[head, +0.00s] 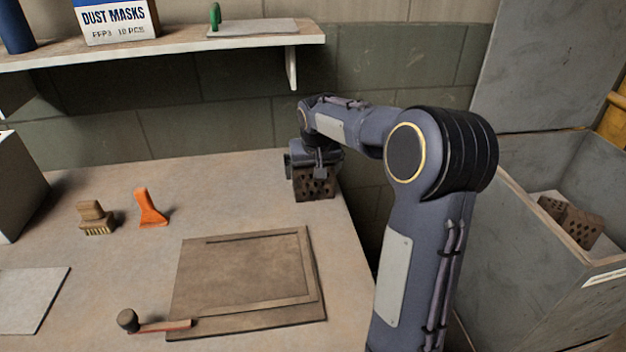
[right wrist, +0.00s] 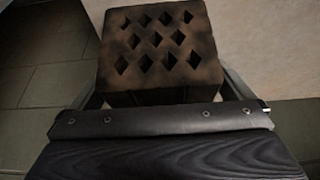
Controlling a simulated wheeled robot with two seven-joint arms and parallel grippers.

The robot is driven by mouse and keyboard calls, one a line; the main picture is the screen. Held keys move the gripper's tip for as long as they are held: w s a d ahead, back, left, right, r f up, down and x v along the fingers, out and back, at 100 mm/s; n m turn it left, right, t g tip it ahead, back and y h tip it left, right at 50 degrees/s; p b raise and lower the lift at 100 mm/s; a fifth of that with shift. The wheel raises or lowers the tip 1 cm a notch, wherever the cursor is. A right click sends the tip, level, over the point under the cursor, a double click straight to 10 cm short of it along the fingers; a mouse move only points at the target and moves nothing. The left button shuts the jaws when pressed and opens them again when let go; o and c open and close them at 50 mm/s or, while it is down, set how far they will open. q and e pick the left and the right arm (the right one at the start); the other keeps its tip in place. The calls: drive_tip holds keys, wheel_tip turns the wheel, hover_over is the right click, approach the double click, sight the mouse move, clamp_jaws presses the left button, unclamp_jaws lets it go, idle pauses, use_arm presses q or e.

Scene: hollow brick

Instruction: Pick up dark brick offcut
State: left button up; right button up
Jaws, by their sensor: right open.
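The dark brick offcut (head: 316,189) stands at the back right corner of the bench. It is a dark brown block with several diamond-shaped holes. My right gripper (head: 311,168) is at the brick's top, and my arm hides part of it. In the right wrist view the brick (right wrist: 160,45) fills the space ahead of the palm. The open fingers of my right gripper (right wrist: 165,92) show at its left and right sides. I cannot tell whether they touch it. My left gripper is not in view.
A brown board (head: 245,275) and a mallet (head: 130,321) lie at the bench front. A brush (head: 95,216) and an orange scraper (head: 150,208) are further left. A shelf (head: 160,53) overhangs the back. A grey bin (head: 535,270) with brick pieces (head: 575,224) stands right.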

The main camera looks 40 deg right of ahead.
drive_tip(key=c, duration=0.9)
drive_tip(key=shift+r, duration=0.1)
drive_tip(key=shift+c, duration=0.5)
drive_tip(key=shift+r, duration=0.1)
